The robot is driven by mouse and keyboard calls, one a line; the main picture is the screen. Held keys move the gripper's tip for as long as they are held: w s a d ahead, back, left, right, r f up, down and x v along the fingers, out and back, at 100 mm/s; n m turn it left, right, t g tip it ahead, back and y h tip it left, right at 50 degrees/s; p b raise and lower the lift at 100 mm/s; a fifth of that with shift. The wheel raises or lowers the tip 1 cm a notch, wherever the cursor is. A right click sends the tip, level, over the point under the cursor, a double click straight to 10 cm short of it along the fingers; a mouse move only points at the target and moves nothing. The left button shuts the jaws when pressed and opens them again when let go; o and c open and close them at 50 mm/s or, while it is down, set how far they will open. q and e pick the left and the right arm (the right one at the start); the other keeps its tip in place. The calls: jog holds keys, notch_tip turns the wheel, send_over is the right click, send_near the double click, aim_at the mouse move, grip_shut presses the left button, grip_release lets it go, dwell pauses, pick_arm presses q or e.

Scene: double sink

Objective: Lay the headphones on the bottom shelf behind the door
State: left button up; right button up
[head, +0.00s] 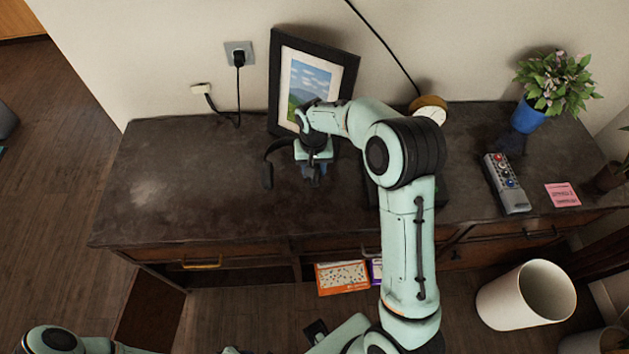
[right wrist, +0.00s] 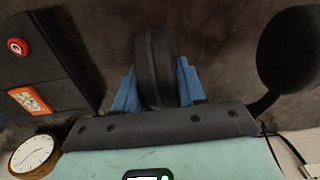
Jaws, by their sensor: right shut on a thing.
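The black headphones lie at the middle of the dark cabinet top (head: 190,190), in front of the picture frame. One ear cup (head: 267,175) shows left of my right gripper (head: 314,172); the rest is mostly hidden. In the right wrist view the blue fingers of my right gripper (right wrist: 156,88) are shut on one ear cup of the headphones (right wrist: 153,60). The other ear cup is free at the right. A brown panel (head: 150,308), apparently an open door, juts from the cabinet's lower left front. The bottom shelf behind it is mostly hidden. My left gripper is out of view.
A picture frame (head: 273,80), round clock (head: 431,112), plant in a blue pot (head: 530,115), remote (head: 506,184) and pink note (head: 562,194) are on the cabinet top. An orange box (head: 342,278) is below the drawers. A white bin (head: 525,295) stands at right. The top's left side is clear.

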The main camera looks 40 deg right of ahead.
jog(key=shift+f, duration=3.25)
jog(key=shift+f, duration=0.2)
jog(key=o, duration=1.2)
